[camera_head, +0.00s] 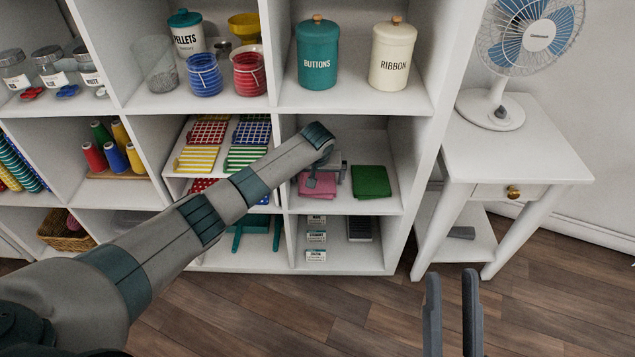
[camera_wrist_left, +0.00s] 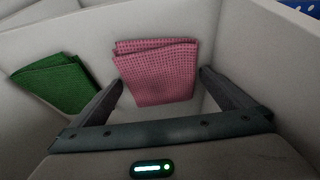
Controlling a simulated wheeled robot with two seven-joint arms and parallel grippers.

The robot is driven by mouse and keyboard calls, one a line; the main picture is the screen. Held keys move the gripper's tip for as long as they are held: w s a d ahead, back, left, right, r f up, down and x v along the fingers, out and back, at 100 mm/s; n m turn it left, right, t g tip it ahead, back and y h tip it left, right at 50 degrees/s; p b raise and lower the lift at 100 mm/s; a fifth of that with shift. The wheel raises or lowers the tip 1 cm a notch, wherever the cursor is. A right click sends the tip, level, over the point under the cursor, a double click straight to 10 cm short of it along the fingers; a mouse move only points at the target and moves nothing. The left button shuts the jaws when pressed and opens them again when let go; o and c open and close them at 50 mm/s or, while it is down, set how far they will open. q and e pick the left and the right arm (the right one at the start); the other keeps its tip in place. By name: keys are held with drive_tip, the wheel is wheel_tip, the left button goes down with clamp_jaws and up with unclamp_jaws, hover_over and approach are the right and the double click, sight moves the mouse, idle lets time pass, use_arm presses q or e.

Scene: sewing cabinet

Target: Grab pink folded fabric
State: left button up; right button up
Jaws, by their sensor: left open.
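The pink folded fabric (camera_head: 321,190) lies in a middle-row compartment of the white shelf, partly hidden by my left gripper (camera_head: 328,175) in the head view. In the left wrist view, the pink fabric (camera_wrist_left: 157,72) appears ahead, between the two spread fingers of my left gripper (camera_wrist_left: 161,79). The left gripper is open, and nothing is clamped in it. Whether the fingers touch the fabric is unclear. My right gripper (camera_head: 452,275) is open and empty, low at the right in front of the shelf, over the floor.
A green folded fabric (camera_head: 371,182) lies right of the pink one in the same compartment. Patterned fabrics (camera_head: 245,145) fill the compartment to the left. The divider (camera_head: 283,170) and upper shelf board (camera_head: 355,103) bound the space. A side table (camera_head: 525,145) with a fan stands right.

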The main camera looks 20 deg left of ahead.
idle(0.4)
use_arm(q)
drive_tip(key=c, duration=0.8)
drive_tip(key=shift+r, duration=0.15)
